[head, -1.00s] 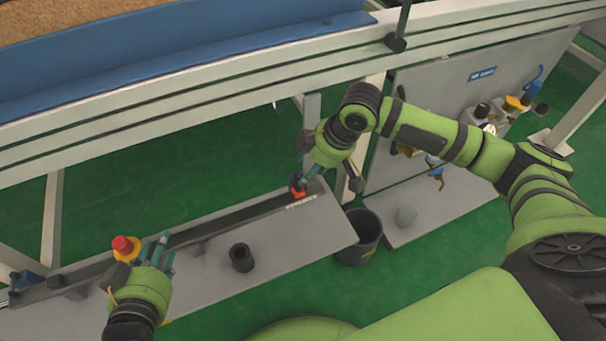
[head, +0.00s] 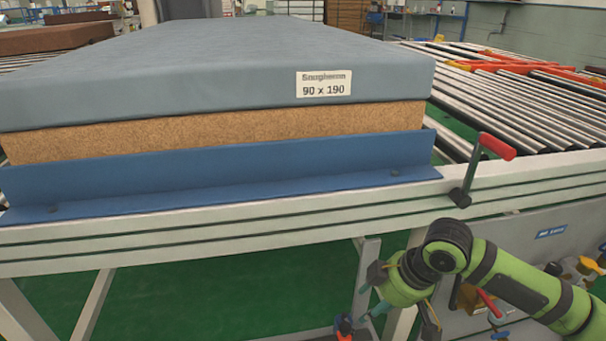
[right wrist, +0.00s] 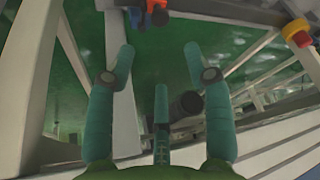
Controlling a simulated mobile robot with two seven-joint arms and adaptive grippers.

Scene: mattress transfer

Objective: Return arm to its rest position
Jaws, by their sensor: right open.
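My right arm comes in from the right in the head view, bent in front of the conveyor frame. My right gripper (head: 372,306) points down and left, low in that view. In the right wrist view its teal fingers (right wrist: 158,72) are spread apart with nothing between them. A small red-and-blue part (head: 343,326) is near the fingertips in the head view; I cannot tell whether they touch. My left gripper is outside both current views.
A grey-blue mattress (head: 220,60) lies on the conveyor behind a blue ledge (head: 220,178). A red-handled lever (head: 483,165) stands on the pale frame rail (head: 230,230) above my right arm. Rollers (head: 520,105) extend at right.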

